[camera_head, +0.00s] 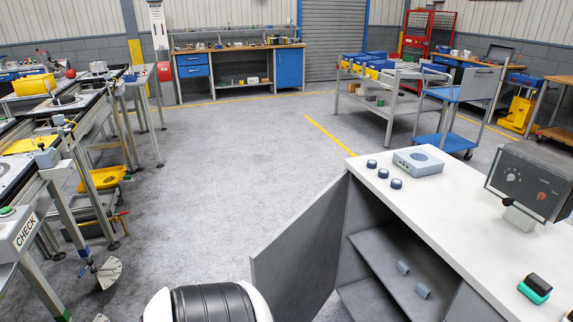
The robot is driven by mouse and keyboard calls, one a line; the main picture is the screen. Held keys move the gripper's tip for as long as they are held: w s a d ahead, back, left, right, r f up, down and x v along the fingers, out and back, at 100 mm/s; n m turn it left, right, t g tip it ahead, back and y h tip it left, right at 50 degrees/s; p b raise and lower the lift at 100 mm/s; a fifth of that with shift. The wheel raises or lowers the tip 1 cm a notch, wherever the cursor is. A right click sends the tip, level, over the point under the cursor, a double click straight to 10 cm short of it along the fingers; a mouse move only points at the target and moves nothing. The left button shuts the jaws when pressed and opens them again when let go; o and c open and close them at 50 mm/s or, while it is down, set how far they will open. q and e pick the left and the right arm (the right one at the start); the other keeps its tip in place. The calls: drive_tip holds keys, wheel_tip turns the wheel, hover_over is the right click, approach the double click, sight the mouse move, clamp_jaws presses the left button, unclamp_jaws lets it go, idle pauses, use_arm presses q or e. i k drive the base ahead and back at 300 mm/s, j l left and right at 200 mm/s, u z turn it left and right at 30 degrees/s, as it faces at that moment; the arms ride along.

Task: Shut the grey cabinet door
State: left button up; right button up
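The grey cabinet door (300,252) stands open at the lower middle. It appears joined at the far left corner of the cabinet, and its free edge swings out to the left over the floor. The grey cabinet (462,303) under a white worktop (447,206) shows its open inside, with a grey shelf (385,262) and two small grey parts (403,267) on it. Neither of my grippers is in view. A black and white rounded part of my own body shows at the bottom edge, left of the door.
On the worktop are a grey-blue box (418,162), several dark blue knobs (383,173), a control box with dials (527,180) and a green-black button (536,287). Workstations (60,170) line the left. Open floor (215,190) lies left of the door. A trolley (385,95) stands behind.

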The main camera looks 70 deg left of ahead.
sight(295, 271)
drive_tip(key=k+j+u, duration=0.1)
drive_tip(key=j+u, duration=0.3)
drive_tip(key=j, duration=2.7)
